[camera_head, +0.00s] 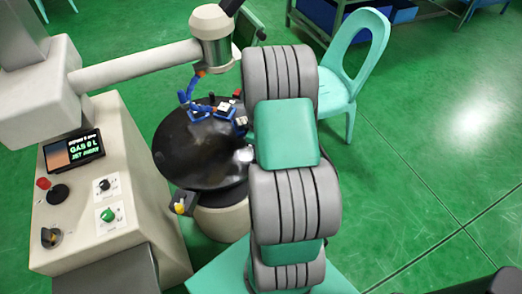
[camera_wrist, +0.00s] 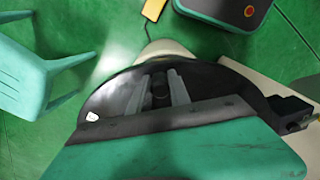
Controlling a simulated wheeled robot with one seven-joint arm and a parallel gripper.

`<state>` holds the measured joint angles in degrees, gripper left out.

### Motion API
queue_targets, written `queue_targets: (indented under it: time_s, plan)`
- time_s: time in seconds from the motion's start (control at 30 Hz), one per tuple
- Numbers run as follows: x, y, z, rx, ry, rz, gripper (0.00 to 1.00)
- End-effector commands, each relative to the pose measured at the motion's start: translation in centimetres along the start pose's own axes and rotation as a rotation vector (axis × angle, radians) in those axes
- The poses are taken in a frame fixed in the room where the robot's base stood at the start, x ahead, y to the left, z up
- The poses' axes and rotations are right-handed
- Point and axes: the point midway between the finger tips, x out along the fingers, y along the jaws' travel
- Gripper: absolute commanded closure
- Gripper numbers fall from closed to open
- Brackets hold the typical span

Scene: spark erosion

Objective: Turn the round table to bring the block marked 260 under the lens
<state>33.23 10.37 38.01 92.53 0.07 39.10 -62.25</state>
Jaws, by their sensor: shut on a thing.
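The round table (camera_head: 185,155) is a glossy black disc on a pale round base in the head view. It fills the middle of the wrist view (camera_wrist: 110,95). Several small blocks in blue holders (camera_head: 222,108) stand on its far side; their marks are too small to read. The pale cylindrical lens head (camera_head: 213,45) hangs over that far side. My gripper (camera_wrist: 161,82) is over the disc in the wrist view, its two grey fingers shut on a dark round knob (camera_wrist: 160,90). In the head view my arm hides most of the gripper and the disc's right edge.
A control cabinet (camera_head: 115,165) with a screen (camera_head: 74,148) and knobs stands left of the table. A small bracket with a yellow part (camera_head: 181,205) sits at the disc's near edge. A turquoise chair (camera_head: 350,75) stands behind my arm. Green floor on the right is clear.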

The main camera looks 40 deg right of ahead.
Motion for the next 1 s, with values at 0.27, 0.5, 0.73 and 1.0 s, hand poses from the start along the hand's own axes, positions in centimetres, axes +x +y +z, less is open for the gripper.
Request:
queue_targets:
  time_s: [0.27,0.5,0.73,1.0]
  plan:
    - [-0.1,0.1,-0.1,-0.003,0.003,0.001,1.0]
    - [-0.1,0.1,0.0,-0.001,0.002,0.001,0.6]
    - [0.0,0.1,0.0,0.0,0.001,0.0,0.55]
    - [-2.8,0.2,-0.1,0.0,0.004,0.005,0.55]
